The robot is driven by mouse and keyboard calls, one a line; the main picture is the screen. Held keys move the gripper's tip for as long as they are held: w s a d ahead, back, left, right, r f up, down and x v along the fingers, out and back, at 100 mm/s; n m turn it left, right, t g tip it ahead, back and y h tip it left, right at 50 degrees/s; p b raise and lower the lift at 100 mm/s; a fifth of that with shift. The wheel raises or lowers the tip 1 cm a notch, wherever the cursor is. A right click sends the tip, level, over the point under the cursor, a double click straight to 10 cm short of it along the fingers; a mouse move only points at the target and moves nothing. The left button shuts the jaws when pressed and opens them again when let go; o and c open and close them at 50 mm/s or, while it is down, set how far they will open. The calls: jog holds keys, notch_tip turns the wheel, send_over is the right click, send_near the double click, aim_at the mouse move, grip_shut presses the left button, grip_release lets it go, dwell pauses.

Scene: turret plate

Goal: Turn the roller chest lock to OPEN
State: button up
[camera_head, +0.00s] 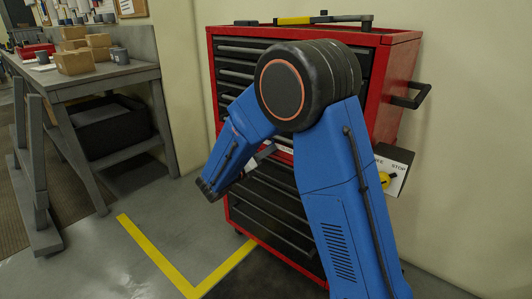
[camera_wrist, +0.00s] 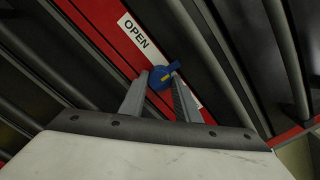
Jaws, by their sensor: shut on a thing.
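The red roller chest (camera_head: 398,85) with dark drawers stands against the wall, partly behind my arm. In the wrist view its lock is a blue knob (camera_wrist: 158,82) with a small yellow mark, set on a red strip between drawers. A white label reading OPEN (camera_wrist: 136,33) lies to the knob's upper left. The knob's tab points to the upper right, away from the word. My gripper (camera_wrist: 161,86) has its two grey fingers on either side of the knob, shut on it. In the head view the fingers (camera_head: 263,153) reach the chest front; the knob is hidden there.
A workbench (camera_head: 140,75) with cardboard boxes (camera_head: 75,62) stands at the left. A box with a yellow knob and the word STOP (camera_head: 390,172) is on the wall at the right. Yellow tape (camera_head: 158,258) marks the floor; the floor left of the chest is clear.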

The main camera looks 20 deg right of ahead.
jog(key=shift+s+d+r+n, duration=0.1)
jog(key=shift+r+n, duration=0.05)
jog(key=shift+n, duration=4.45)
jog(key=o, duration=1)
jog(key=shift+o, duration=0.2)
jog(key=v, duration=1.7)
jog(key=shift+s, duration=0.15)
